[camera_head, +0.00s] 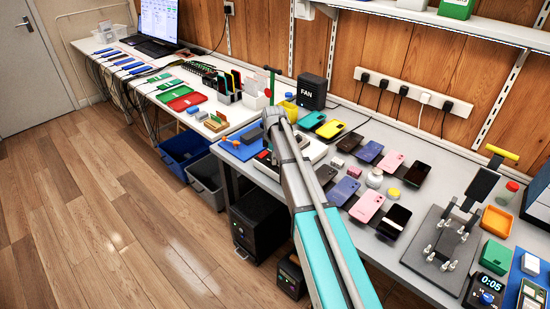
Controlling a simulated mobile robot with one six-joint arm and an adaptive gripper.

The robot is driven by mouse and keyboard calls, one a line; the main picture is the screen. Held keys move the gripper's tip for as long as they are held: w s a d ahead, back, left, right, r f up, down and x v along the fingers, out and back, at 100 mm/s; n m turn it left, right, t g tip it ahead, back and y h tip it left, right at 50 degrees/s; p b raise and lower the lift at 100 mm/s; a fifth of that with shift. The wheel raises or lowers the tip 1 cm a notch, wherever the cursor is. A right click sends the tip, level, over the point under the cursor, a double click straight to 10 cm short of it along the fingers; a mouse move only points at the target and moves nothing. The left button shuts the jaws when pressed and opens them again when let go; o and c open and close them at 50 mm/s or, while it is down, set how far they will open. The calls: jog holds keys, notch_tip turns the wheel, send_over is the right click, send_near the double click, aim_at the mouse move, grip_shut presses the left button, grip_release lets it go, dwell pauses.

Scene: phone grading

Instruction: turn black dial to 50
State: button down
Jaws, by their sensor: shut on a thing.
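My arm reaches from the bottom middle to the left end of the right-hand bench. My gripper (273,146) points down over a white device (316,152), and is small and partly hidden by my own arm. It is shut on what appears to be the black dial, at the device's left part. The dial itself cannot be made out clearly, and its marks and setting are too small to read.
A blue mat (238,147) lies left of the device. A black FAN box (312,91) stands behind. Several phones, including a pink one (367,206), lie to the right. A press (440,240) and timer (487,289) stand farther right. Bins (183,152) sit below.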

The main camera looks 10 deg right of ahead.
jog(key=shift+c, duration=1.8)
grip_release()
jog(key=shift+w+d, duration=0.1)
jog(key=shift+d, duration=0.1)
jog(key=shift+a, duration=0.1)
jog(key=shift+r, duration=0.1)
